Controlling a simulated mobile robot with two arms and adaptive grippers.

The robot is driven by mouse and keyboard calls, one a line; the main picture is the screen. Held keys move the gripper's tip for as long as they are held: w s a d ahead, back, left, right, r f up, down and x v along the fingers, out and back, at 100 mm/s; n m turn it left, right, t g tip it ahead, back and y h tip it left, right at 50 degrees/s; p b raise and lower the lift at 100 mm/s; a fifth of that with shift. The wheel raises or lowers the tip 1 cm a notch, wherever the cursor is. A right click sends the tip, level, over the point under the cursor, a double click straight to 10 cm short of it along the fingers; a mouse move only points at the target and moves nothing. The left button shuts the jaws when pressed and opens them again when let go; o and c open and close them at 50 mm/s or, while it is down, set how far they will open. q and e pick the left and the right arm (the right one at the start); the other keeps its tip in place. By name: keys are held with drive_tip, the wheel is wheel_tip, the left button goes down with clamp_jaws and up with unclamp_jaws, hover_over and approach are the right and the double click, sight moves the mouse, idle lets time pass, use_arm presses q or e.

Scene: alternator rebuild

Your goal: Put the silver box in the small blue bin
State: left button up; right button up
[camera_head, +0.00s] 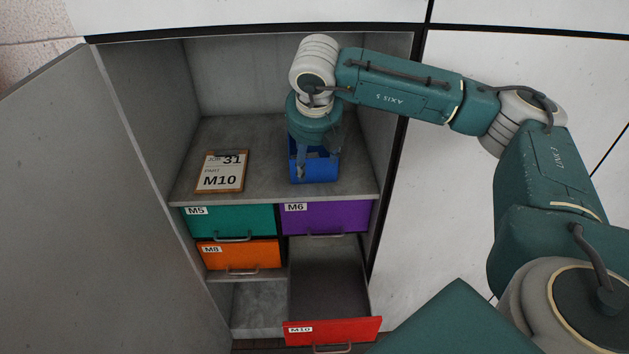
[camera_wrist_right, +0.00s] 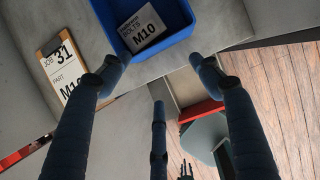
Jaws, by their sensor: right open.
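The small blue bin (camera_head: 318,169) stands on the cabinet's upper shelf, to the right of the job card. In the right wrist view the blue bin (camera_wrist_right: 176,34) shows at the top, partly cut off. A pale silver-grey box (camera_wrist_right: 143,24) labelled M10 bolts lies inside it. My right gripper (camera_head: 312,168) points down at the bin and hides part of it in the head view. In the right wrist view my right gripper (camera_wrist_right: 158,70) has its fingers spread, with nothing between them. My left gripper is not in view.
A job card (camera_head: 220,172) reading 31 and M10 lies left of the bin. Below are closed teal (camera_head: 230,221), purple (camera_head: 325,217) and orange (camera_head: 240,255) drawers. The red M10 drawer (camera_head: 333,332) is pulled out and looks empty. A cabinet door (camera_head: 75,210) stands open at left.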

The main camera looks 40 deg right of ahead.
drive_tip(key=s+a+b, duration=0.1)
drive_tip(key=s+a, duration=0.2)
drive_tip(key=s, duration=0.3)
drive_tip(key=shift+b, duration=0.3)
drive_tip(key=shift+a, duration=0.1)
